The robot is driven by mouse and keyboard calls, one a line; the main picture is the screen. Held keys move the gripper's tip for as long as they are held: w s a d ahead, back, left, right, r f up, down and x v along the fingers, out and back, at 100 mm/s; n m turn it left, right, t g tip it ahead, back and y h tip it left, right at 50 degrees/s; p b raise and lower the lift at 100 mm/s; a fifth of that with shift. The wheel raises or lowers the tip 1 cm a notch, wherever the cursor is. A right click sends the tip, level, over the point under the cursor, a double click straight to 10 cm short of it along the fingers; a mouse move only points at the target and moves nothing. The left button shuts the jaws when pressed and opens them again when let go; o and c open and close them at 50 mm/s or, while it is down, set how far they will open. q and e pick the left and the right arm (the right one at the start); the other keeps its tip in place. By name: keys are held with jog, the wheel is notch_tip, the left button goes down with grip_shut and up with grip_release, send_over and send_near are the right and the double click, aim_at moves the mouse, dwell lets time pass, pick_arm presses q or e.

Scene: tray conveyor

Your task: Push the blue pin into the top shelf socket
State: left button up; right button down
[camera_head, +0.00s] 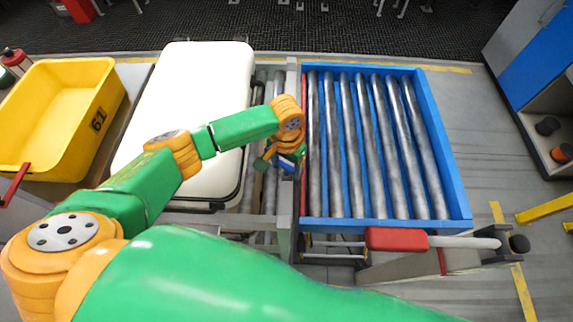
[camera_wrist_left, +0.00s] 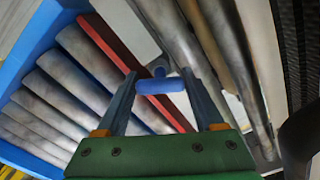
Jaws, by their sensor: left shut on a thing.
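The blue pin (camera_wrist_left: 161,86) shows in the left wrist view as a short crossbar between my fingertips, with a round blue end (camera_wrist_left: 158,71) beyond it. My left gripper (camera_wrist_left: 160,88) is shut on this crossbar. In the head view my left gripper (camera_head: 285,162) is at the left edge of the blue-framed roller section, beside the grey rail (camera_head: 285,208). The wrist above it hides much of the pin there. I cannot make out the top shelf socket in either view, nor whether the pin touches one. My right gripper is not in view.
A blue-framed roller conveyor (camera_head: 458,205) lies right of the gripper. A large white case (camera_head: 200,75) lies to its left, and a yellow bin (camera_head: 60,85) stands further left. A red-handled lever (camera_head: 396,239) is at the front. Open floor shows at right.

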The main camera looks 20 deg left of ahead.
pick_arm(q)
jog(key=shift+f, duration=0.4)
jog(key=o, duration=1.4)
jog(key=shift+r+b, duration=0.4)
jog(key=shift+r, duration=3.2)
jog(key=shift+s+f, duration=0.1)
